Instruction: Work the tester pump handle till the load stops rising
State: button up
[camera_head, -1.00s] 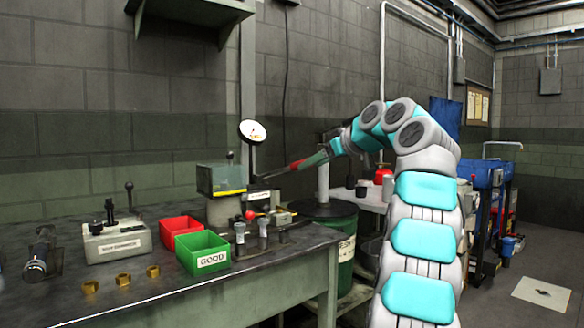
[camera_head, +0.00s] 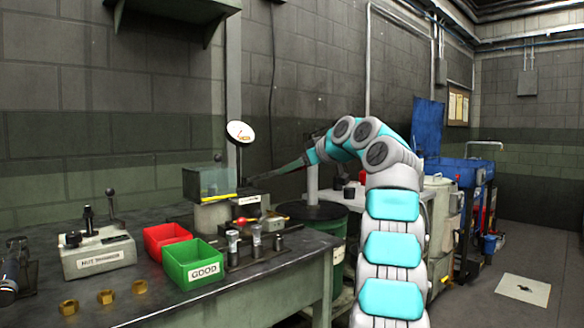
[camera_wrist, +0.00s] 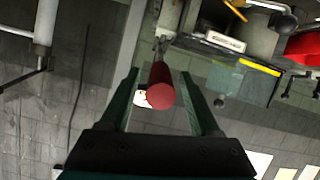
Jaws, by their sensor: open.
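The pump handle has a round red grip (camera_wrist: 160,92), seen end-on in the wrist view. My gripper (camera_wrist: 160,76) is open, with one green finger on each side of the grip and visible gaps between. The tester has a clear guard with a yellow lower edge (camera_head: 218,196). A white round dial gauge (camera_head: 240,132) stands above it; its reading is too small to tell.
The bench (camera_head: 230,290) holds a green GOOD bin (camera_head: 204,271), a red bin (camera_head: 165,237), a nut tester box (camera_head: 98,256) and several brass nuts (camera_head: 106,297). A green drum (camera_head: 337,250) stands beside the bench. Open floor lies at the right.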

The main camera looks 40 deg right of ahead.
jog(key=shift+w+f, duration=0.25)
jog(key=shift+w, duration=0.25)
grip_shut()
dwell(1.1)
